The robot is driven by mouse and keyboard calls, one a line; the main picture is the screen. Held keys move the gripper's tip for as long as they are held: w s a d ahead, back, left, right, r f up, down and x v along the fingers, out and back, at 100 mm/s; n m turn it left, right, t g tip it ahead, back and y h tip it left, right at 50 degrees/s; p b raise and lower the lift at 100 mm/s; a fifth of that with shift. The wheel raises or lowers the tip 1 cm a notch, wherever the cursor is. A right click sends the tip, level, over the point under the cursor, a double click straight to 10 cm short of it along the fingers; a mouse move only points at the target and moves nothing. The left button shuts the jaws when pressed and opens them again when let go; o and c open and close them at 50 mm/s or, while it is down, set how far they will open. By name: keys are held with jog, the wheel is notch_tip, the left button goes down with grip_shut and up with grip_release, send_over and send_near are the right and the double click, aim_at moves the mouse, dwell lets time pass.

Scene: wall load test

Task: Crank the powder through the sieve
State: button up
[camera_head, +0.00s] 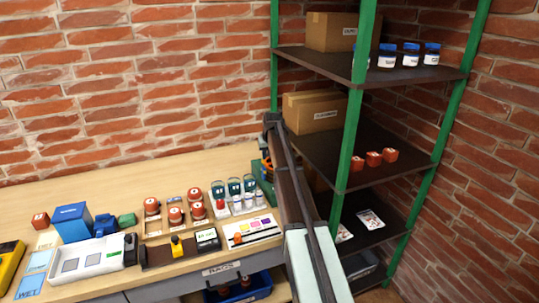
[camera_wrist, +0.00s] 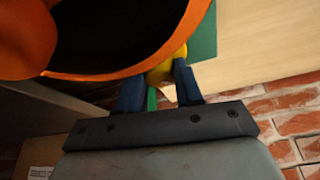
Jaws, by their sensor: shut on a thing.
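The sieve's orange rim (camera_wrist: 118,71) curves across the top of the wrist view around a dark interior (camera_wrist: 110,30); I cannot make out any powder in it. A yellow crank knob (camera_wrist: 160,70) sits at the rim's outer edge. My gripper (camera_wrist: 158,76) is shut on this knob, with one blue finger on each side. In the head view, a green stand (camera_head: 265,188) with a bit of orange shows at the bench's right end. My arm hides most of it, and my fingertips cannot be seen there.
Right of my arm stands a green-posted shelf rack (camera_head: 352,110) with cardboard boxes (camera_head: 313,111) and jars. The wooden bench (camera_head: 100,190) holds red-capped jars (camera_head: 175,216), a white tray (camera_head: 85,262) and a colour card (camera_head: 250,231). A brick wall is close behind.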

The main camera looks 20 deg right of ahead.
jog(key=m+h, duration=0.1)
jog(key=m, duration=0.1)
jog(key=m+h, duration=0.1)
jog(key=m, duration=0.2)
jog(key=shift+w+a+m+g, duration=0.15)
jog(key=shift+m+g, duration=0.15)
jog(key=shift+g, duration=0.1)
jog(key=shift+a+m+g+h, duration=0.1)
jog(key=shift+m+g+h, duration=0.4)
jog(key=shift+m, duration=1.3)
jog(key=o, duration=0.7)
jog(key=shift+o, duration=0.2)
jog(key=v, duration=1.3)
jog(key=shift+r, duration=0.4)
jog(key=shift+w, duration=0.1)
